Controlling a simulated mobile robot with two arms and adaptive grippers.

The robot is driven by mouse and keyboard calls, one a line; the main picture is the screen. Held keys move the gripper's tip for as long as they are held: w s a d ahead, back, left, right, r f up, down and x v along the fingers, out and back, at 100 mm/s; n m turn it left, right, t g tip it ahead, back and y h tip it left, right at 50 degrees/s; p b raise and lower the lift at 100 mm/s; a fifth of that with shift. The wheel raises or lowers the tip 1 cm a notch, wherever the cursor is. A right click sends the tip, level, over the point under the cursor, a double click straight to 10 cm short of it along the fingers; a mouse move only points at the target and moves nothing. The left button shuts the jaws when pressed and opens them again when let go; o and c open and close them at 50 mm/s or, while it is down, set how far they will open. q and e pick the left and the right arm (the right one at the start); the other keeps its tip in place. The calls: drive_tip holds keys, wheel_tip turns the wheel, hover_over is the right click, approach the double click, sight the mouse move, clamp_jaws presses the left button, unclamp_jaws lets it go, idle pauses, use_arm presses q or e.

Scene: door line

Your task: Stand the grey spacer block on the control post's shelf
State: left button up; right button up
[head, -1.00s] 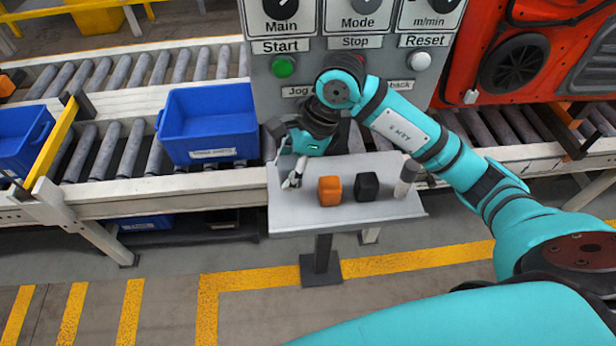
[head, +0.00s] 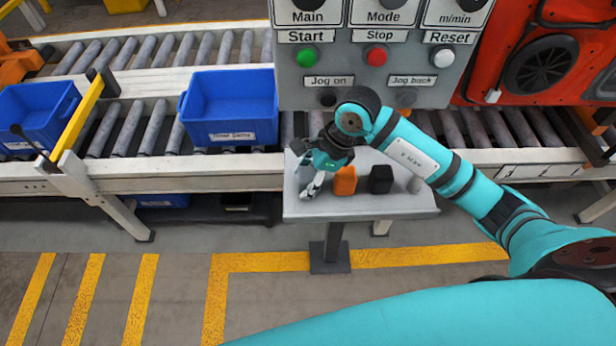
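The control post's shelf (head: 400,207) is a light grey tray below the button panel. An orange block (head: 345,181) stands near its middle, with a black block (head: 381,180) to the right. A small grey piece (head: 415,184) stands at the right, partly hidden by my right arm; I cannot tell if it is the spacer block. My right gripper (head: 312,187) points down at the shelf's left part, left of the orange block. Its pale fingertips are small and partly overlap, so its opening and any held thing are unclear. My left gripper is out of view.
The button panel (head: 345,75) rises behind the shelf, above my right forearm. A roller conveyor (head: 120,130) runs behind, carrying blue bins (head: 232,108). A red machine part (head: 545,60) is at the upper right. The shelf's front strip looks clear.

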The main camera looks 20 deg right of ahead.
drive_tip(key=shift+o, duration=1.4)
drive_tip(key=shift+r, duration=0.2)
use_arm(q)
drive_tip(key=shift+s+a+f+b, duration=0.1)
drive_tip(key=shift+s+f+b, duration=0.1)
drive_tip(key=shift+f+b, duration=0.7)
use_arm(e)
drive_tip(key=v, duration=1.2)
drive_tip(key=shift+s, duration=0.1)
